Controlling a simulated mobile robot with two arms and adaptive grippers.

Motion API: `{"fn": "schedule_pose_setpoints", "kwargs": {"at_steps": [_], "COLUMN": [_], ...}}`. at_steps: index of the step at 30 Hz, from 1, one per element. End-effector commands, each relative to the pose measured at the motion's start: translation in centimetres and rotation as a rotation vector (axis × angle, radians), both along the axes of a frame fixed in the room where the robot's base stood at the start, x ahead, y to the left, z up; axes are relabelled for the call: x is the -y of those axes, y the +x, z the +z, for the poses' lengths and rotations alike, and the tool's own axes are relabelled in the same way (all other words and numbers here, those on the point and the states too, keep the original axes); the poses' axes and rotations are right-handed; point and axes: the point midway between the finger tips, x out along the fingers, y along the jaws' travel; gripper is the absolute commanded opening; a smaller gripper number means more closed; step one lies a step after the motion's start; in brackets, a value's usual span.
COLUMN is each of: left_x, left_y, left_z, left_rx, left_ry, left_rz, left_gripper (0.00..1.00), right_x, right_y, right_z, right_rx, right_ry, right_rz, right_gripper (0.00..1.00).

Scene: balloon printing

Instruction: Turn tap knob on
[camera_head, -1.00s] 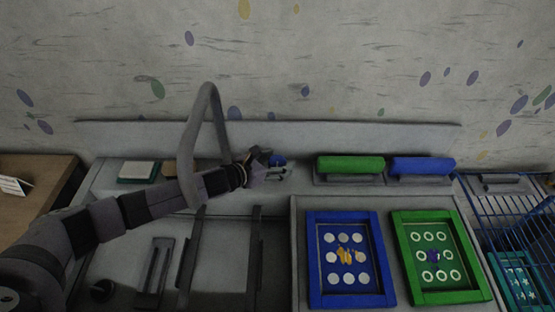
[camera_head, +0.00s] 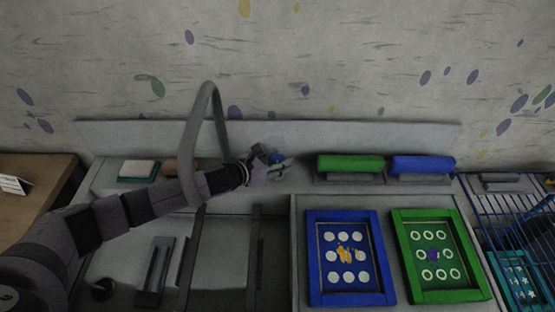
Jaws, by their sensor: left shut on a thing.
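The tap (camera_head: 206,98) is a tall grey arched pipe behind the sink (camera_head: 225,245). My left arm reaches in from the lower left, passing the tap pipe. My right gripper does not show.
A green roller (camera_head: 350,163) and a blue roller (camera_head: 422,165) lie on the ledge to the right. A blue-framed screen (camera_head: 316,262) and a green-framed screen (camera_head: 407,262) lie on the counter. A blue wire basket (camera_head: 500,207) stands at the far right.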

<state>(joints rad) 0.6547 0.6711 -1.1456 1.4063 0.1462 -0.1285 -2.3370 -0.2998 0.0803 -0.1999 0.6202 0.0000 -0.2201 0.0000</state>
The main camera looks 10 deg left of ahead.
Motion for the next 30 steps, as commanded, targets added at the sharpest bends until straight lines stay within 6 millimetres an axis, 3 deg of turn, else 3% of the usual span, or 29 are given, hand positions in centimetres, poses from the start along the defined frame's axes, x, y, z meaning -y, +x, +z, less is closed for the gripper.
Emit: {"fn": "schedule_pose_setpoints", "kwargs": {"at_steps": [4, 16, 30], "left_x": [-0.03, 0.12, 0.21], "left_y": [0.00, -0.14, -0.07], "left_z": [-0.01, -0.14, 0.11], "left_rx": [0.000, -0.001, -0.002], "left_ry": [0.000, -0.002, -0.002], "left_rz": [0.000, 0.076, 0.464], "left_gripper": [0.15, 0.15, 0.15], "right_x": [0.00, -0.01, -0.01], "right_y": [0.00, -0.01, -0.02], "right_z": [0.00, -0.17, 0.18], "right_rx": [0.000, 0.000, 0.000], "right_ry": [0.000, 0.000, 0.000], "right_rz": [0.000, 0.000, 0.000], "right_gripper": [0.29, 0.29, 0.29]}}
